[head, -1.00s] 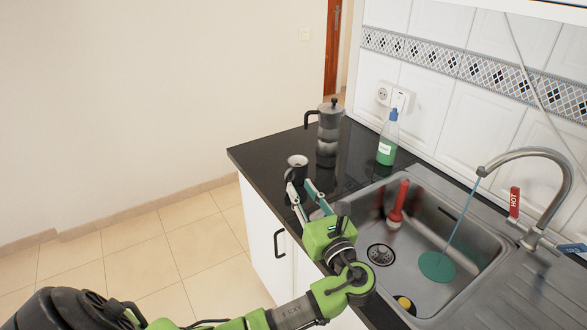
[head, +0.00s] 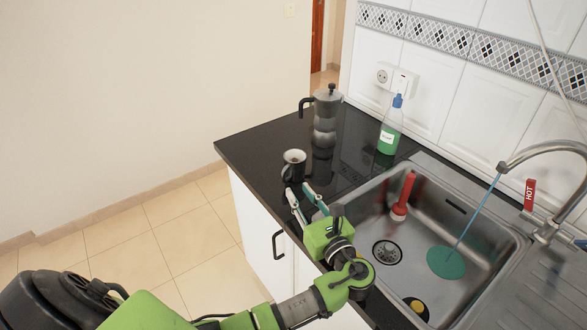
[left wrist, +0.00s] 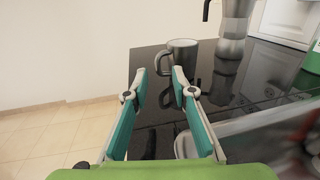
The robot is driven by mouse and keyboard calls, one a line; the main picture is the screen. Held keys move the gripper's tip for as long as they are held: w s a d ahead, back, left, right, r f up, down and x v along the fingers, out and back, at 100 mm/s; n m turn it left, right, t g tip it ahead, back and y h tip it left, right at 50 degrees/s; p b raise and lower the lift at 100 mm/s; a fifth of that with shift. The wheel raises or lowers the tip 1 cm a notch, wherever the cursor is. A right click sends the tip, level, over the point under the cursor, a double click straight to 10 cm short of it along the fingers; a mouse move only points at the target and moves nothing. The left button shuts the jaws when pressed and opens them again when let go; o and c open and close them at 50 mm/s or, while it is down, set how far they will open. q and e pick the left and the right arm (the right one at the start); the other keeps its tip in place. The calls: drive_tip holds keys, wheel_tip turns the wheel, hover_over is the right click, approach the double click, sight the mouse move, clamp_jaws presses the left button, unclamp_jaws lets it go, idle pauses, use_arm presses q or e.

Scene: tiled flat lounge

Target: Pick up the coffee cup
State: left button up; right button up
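The coffee cup (head: 294,166) is a small dark cup standing upright on the black counter near its left edge. In the left wrist view the cup (left wrist: 182,56) stands just beyond the fingertips, with its handle on the left. My left gripper (head: 299,190) is open and empty, in front of the cup, with its fingers pointing at it. In the left wrist view my left gripper (left wrist: 159,78) has its fingers apart, with a clear gap between them. My right gripper is not in view.
The steel sink (head: 450,210) holds a red-handled tool (head: 403,195). The counter left of the sink is mostly clear.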

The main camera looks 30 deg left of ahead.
sight(289, 180)
use_arm(q)
drive_tip(key=shift+a+f, duration=0.1)
drive_tip(key=shift+f, duration=0.35)
drive_tip(key=shift+w+a+f, duration=0.1)
drive_tip(key=p+x, duration=0.1)
drive_tip(key=x, duration=0.6)
drive_tip(key=shift+a, duration=0.1)
drive_tip(key=shift+w, duration=0.1)
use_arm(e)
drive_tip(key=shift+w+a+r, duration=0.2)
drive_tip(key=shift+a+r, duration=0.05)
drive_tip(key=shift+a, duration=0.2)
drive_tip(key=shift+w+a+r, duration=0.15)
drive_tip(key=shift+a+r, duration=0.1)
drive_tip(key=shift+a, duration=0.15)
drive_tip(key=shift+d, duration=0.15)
use_arm(q)
clamp_jaws()
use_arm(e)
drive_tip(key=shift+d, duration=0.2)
